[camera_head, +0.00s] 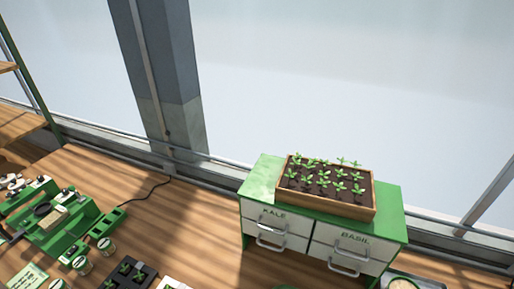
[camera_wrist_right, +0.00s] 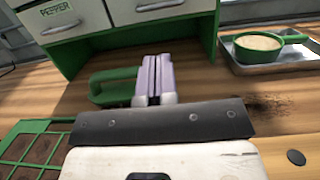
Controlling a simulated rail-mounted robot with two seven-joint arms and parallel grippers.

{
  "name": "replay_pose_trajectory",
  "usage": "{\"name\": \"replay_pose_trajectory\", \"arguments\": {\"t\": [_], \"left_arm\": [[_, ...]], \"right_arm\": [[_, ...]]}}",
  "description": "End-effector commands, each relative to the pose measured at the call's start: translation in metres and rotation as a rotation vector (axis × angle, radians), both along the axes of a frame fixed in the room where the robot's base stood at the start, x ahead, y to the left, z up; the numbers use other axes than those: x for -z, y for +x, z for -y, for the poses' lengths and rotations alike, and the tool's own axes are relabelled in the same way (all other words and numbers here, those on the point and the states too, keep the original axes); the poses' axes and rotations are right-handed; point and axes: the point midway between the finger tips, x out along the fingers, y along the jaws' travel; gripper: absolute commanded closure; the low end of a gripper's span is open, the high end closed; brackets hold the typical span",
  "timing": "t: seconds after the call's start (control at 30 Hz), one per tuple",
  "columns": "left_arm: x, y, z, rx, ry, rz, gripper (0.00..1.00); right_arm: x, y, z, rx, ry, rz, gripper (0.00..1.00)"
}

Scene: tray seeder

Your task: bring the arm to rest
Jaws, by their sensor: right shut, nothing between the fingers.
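My right gripper (camera_wrist_right: 156,80) shows in the right wrist view, with its pale purple fingers shut together and nothing between them. It is in front of the drawer cabinet, over the wooden bench. A green object (camera_wrist_right: 112,86) lies just beyond and to the left of the fingers, partly hidden by them. I cannot tell whether the fingers touch it. Neither gripper shows in the head view, and my left gripper is in no view.
A green drawer cabinet (camera_head: 252,188) carries a wooden planter (camera_head: 340,206) of seedlings. Green seeder equipment (camera_head: 62,235) stands at left. In the wrist view, a green celled tray (camera_wrist_right: 35,127) is at left and a green pan (camera_wrist_right: 245,52) sits on a metal tray (camera_wrist_right: 232,68) at right.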

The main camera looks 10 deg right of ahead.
Motion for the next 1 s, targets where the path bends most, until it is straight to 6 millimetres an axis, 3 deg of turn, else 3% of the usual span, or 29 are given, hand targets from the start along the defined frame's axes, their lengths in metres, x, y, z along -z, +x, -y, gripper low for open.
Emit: {"name": "replay_pose_trajectory", "arguments": {"t": [0.13,0.27,0.4,0.63,0.8,1.0], "left_arm": [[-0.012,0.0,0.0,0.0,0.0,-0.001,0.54],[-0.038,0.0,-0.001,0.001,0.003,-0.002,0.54],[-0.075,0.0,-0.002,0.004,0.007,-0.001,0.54],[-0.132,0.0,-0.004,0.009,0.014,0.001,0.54],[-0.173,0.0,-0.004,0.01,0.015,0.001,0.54],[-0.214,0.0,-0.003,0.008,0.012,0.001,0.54]], "right_arm": [[-0.018,0.006,-0.006,-0.053,-0.077,-0.033,1.0],[-0.057,0.018,-0.026,-0.2,-0.311,-0.129,1.0],[-0.103,0.027,-0.059,-0.41,-0.733,-0.275,1.0],[-0.141,0.014,-0.097,-0.718,-1.51,-0.488,1.0],[-0.155,-0.013,-0.096,-0.942,-2.079,-0.612,1.0],[-0.171,-0.053,-0.066,-1.241,-2.62,-0.705,1.0]]}}
